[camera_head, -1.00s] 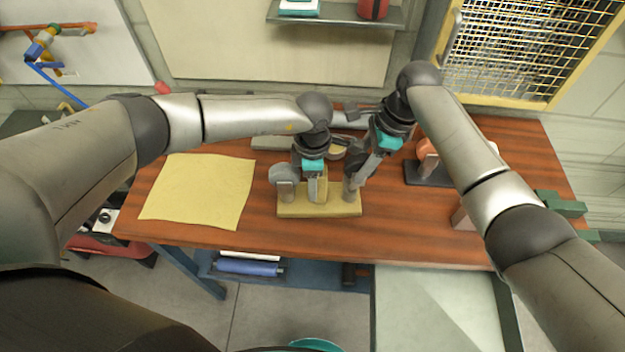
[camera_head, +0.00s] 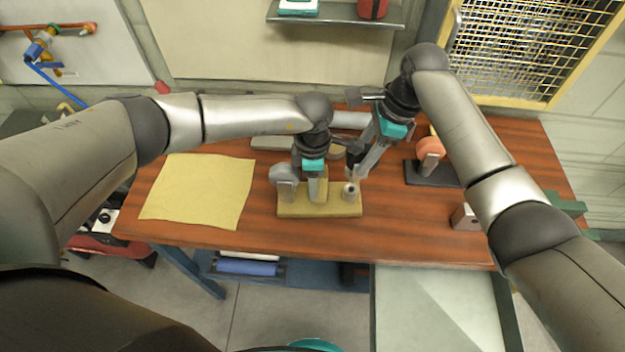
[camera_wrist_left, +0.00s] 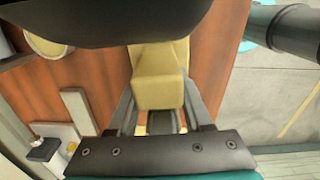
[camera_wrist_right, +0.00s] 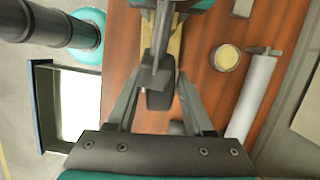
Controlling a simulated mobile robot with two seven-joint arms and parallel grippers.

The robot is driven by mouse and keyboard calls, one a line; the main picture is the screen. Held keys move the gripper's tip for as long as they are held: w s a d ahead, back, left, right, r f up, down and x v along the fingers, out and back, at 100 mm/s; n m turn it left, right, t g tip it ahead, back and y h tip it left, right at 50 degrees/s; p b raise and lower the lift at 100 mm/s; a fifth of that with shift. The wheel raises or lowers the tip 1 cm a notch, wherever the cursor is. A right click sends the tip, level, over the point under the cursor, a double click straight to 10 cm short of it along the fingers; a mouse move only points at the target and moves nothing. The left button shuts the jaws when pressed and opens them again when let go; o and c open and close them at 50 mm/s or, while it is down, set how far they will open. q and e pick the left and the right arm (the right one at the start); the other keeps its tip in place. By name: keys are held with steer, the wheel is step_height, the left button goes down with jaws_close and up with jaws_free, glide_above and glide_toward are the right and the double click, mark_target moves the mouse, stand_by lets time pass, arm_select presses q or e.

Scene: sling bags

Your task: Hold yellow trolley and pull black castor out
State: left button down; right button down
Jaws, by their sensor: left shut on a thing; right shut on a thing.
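My left gripper (camera_head: 315,190) is shut on the trolley's yellow upright, which shows between the fingers in the left wrist view (camera_wrist_left: 160,85). The dark castor also shows between the fingers in the right wrist view (camera_wrist_right: 160,97).
A yellow cloth (camera_head: 198,190) lies flat at the left of the table (camera_head: 400,230). The table's front right is mostly clear.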

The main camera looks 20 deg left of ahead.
arm_select(q)
steer(key=shift+a, duration=0.1)
arm_select(e)
steer(key=shift+w+a+r, duration=0.1)
steer(key=shift+r, duration=0.2)
